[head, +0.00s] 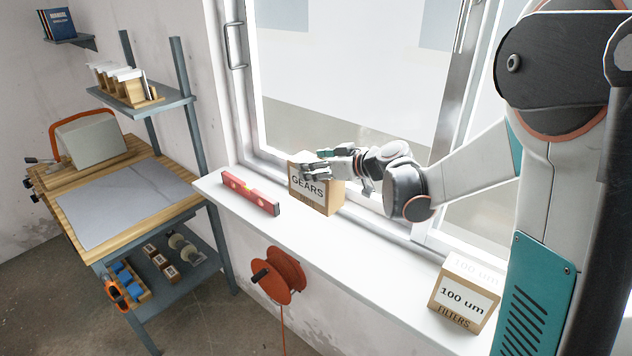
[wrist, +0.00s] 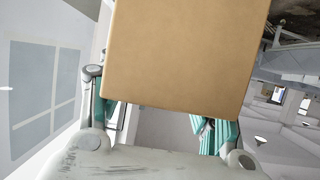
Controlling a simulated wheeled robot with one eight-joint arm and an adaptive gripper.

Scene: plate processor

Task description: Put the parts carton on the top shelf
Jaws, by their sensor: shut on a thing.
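The parts carton (head: 325,198) is a brown cardboard box with a white label reading "GEARS". In the head view it is at the window sill, and I cannot tell whether its bottom touches the sill. My gripper (head: 318,168) reaches it from the right and is shut on its upper part. In the wrist view the carton (wrist: 185,55) fills the middle, between the teal fingers of my gripper (wrist: 165,125). The top shelf (head: 150,104) is a grey-blue board on the workbench uprights at the left, apart from the carton. It bears several upright items in a wooden rack.
A red spirit level (head: 250,192) lies on the white sill (head: 355,262) left of the carton. A "100 um FILTERS" carton (head: 463,295) stands on the sill at the right. An orange reel (head: 280,275) hangs below the sill. A workbench (head: 180,208) with a grey mat stands at the left.

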